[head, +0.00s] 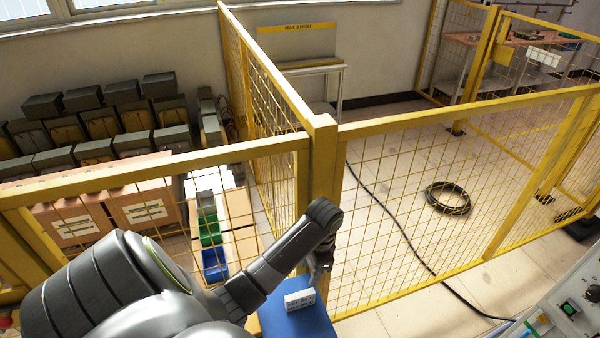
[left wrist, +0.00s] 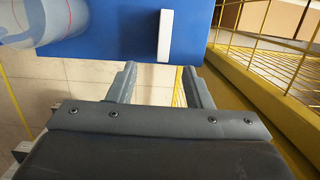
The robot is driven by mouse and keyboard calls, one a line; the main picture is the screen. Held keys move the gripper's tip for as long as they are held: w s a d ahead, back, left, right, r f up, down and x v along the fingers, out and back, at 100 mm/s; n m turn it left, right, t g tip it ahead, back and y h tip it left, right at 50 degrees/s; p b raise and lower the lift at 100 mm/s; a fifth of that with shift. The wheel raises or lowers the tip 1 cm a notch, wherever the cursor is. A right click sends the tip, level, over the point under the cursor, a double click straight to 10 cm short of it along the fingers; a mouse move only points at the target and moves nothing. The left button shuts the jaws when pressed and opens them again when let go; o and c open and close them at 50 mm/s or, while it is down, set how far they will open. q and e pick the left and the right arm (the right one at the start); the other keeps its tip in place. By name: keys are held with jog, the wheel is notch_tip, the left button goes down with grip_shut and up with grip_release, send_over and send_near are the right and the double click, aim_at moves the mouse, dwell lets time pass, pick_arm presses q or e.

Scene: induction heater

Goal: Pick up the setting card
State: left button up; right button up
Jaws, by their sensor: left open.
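The setting card seems to be the small white block (head: 299,299) with faint markings, on a blue surface (head: 312,325) at the bottom middle of the head view. In the left wrist view the white card (left wrist: 165,36) shows as a narrow upright strip on the blue surface (left wrist: 120,45). My left gripper (left wrist: 159,68) is open and empty, its two fingers just short of the card, which lies ahead of the gap between them. In the head view my left gripper (head: 320,268) is just above the card, partly hidden by its own wrist. My right gripper is not in view.
A pale see-through cylinder (left wrist: 35,20) stands left of the card. Yellow mesh fencing (head: 322,165) stands close behind and right of my left arm. Green (head: 210,232) and blue (head: 214,265) bins lie beyond the fence. A control panel (head: 565,312) is at lower right.

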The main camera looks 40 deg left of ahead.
pick_arm(q)
jog(key=b, duration=0.5)
send_over(301, 294)
jog(key=w+d, duration=0.1)
jog(key=f, duration=0.6)
jog(key=shift+w, duration=0.2)
jog(key=shift+s+f+b, duration=0.2)
jog(key=shift+f+b, duration=0.6)
jog(key=shift+f, duration=0.2)
jog(key=shift+s+a+f+p, duration=0.1)
jog(key=shift+s+f+p, duration=0.05)
jog(key=shift+f+p, duration=0.15)
jog(key=shift+a+f, duration=0.1)
jog(key=shift+f, duration=0.7)
jog(key=shift+s+f+p, duration=0.2)
jog(key=shift+f+p, duration=0.15)
jog(key=f, duration=0.4)
jog(key=shift+s+a+p, duration=0.3)
jog(key=shift+a, duration=0.05)
jog(key=shift+f, duration=0.1)
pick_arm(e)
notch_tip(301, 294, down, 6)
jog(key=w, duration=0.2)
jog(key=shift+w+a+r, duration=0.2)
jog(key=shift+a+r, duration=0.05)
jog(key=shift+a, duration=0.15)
